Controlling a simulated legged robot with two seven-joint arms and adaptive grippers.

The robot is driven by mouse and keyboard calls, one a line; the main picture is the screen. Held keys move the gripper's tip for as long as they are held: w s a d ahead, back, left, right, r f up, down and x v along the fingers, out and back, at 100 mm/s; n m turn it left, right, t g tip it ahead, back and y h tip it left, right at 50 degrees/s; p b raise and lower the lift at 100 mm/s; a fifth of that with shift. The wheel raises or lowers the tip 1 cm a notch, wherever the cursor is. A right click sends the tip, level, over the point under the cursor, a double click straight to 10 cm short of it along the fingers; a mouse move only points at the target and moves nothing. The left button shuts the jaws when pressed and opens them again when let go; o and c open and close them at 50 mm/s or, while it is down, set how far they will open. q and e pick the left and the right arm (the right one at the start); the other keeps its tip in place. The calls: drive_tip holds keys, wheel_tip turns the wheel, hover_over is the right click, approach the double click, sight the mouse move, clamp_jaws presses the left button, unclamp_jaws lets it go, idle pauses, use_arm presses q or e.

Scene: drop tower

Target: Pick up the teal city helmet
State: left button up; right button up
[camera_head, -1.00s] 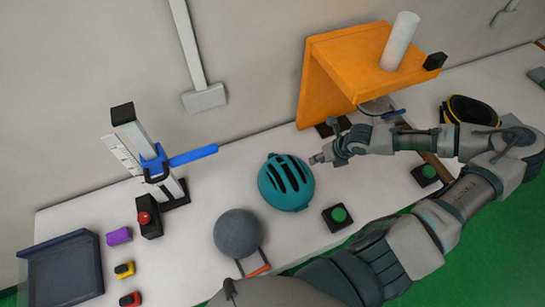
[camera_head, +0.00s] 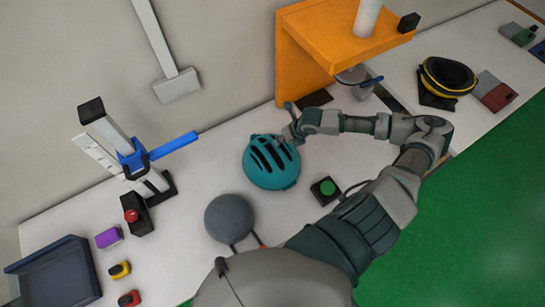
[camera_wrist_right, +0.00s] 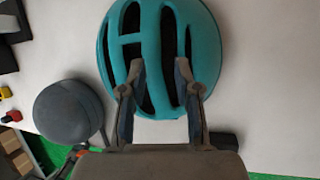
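The teal city helmet (camera_head: 270,165) sits on the white table near its middle, dome up, with dark vent slots. It fills the upper middle of the right wrist view (camera_wrist_right: 205,50). My right gripper (camera_head: 287,135) is at the helmet's upper right edge in the head view. In the right wrist view its two fingers (camera_wrist_right: 159,72) are spread apart over the near part of the helmet, with vent slots showing between them. I cannot tell whether the fingertips touch the shell. My left gripper is not in view.
An orange stand (camera_head: 298,62) rises behind my right gripper. A blue-armed post (camera_head: 140,165) stands left. A yellow-black visor-like item (camera_head: 448,77) lies right.

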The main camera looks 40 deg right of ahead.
sight(273, 146)
drive_tip(key=f, duration=0.1)
drive_tip(key=w+a+f, duration=0.1)
drive_tip(key=f, duration=0.1)
drive_tip(key=shift+a, duration=0.2)
drive_tip(key=shift+w+a+f, duration=0.3)
drive_tip(key=shift+a+f, duration=0.4)
drive_tip(key=shift+w, duration=0.1)
drive_tip(key=shift+o, duration=0.5)
drive_tip(key=shift+d, duration=0.45)
drive_tip(key=c, duration=0.5)
drive_tip(key=shift+d, duration=0.2)
clamp_jaws()
drive_tip(key=shift+d+f, duration=0.1)
drive_tip(key=shift+d, duration=0.1)
drive_tip(key=shift+a, duration=0.1)
drive_tip(key=shift+a+r, duration=0.15)
drive_tip(key=shift+r, duration=0.05)
drive_tip(key=r, duration=0.9)
drive_tip(key=shift+w+a, duration=0.1)
drive_tip(key=shift+w, duration=0.1)
drive_tip(key=shift+r, duration=0.45)
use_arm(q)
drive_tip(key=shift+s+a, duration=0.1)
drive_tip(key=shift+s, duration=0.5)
